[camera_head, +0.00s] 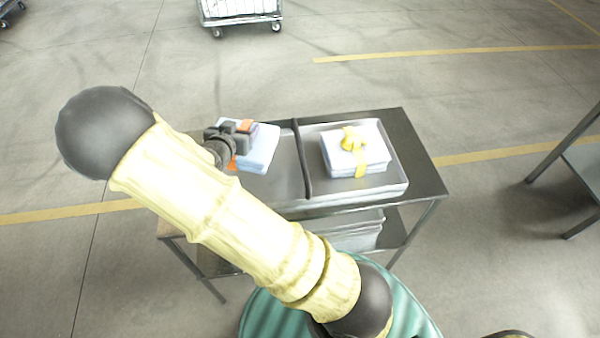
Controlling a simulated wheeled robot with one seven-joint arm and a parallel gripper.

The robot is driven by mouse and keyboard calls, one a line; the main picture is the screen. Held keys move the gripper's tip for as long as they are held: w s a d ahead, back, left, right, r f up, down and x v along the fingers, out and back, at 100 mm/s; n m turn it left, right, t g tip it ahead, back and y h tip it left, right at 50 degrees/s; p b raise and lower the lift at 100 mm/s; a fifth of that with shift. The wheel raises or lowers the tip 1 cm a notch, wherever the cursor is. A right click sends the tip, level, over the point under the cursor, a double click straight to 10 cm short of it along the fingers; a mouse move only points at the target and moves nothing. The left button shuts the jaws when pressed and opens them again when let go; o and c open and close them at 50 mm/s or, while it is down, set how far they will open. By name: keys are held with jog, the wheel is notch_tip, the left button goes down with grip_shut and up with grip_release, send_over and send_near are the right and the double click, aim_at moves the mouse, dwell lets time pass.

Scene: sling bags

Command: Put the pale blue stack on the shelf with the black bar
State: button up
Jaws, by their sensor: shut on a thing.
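The pale blue stack (264,147) is at the left part of the cart's top. My gripper (240,141), dark with orange finger parts, is shut on its left side. My gripper and arm hide part of the stack, and I cannot tell if it touches the surface under it. The black bar (303,160) runs front to back across the grey tray on the top shelf (421,165), to the right of the stack. A white-and-pale-blue stack with a yellow tie (354,165) lies right of the bar.
A lower shelf below holds a grey bin (357,238), partly hidden by my arm. Another dark table (586,158) stands at the right edge. A wheeled cage cart (240,12) is at the back.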

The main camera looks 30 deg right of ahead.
dwell(0.3)
jog(key=shift+f, duration=2.9)
jog(key=shift+f, duration=2.05)
jog(key=shift+f, duration=0.2)
jog(key=o, duration=1.4)
jog(key=shift+o, duration=0.2)
